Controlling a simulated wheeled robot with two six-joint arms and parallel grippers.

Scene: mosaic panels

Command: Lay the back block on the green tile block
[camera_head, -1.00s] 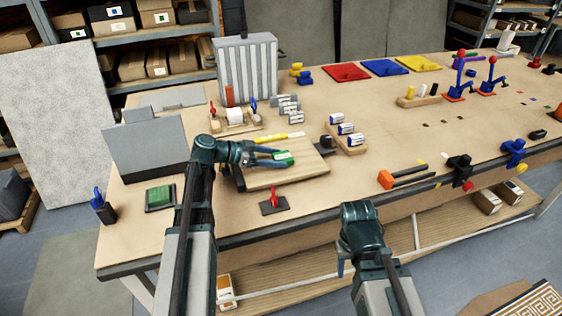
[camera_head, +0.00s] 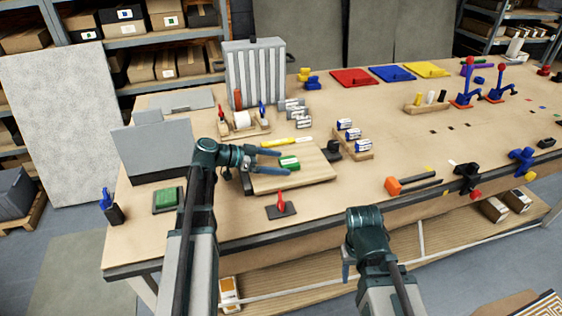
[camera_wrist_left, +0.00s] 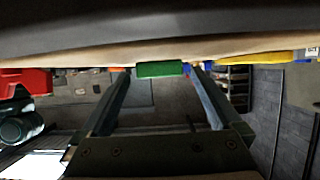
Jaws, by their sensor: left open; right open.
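A green block (camera_head: 289,163) lies on the wooden board (camera_head: 312,175) near the table's front. My left gripper (camera_head: 286,165) is open, with its fingers reaching over the board and the tips beside the green block. In the left wrist view the same green block (camera_wrist_left: 160,69) shows between the open fingertips. Three white-and-blue blocks (camera_head: 352,135) sit in a row on a wooden holder to the right of the board. A green-topped pad (camera_head: 166,198) lies at the table's left. I cannot tell which piece is the back block. My right gripper (camera_head: 347,265) is low, off the table's front edge.
A yellow stick (camera_head: 288,141) lies at the board's back edge. A red-handled piece (camera_head: 281,205) stands in front of the board, and a dark piece (camera_head: 334,150) at its right. Grey blocks and a roll holder (camera_head: 243,121) are behind. The table centre-right is mostly clear.

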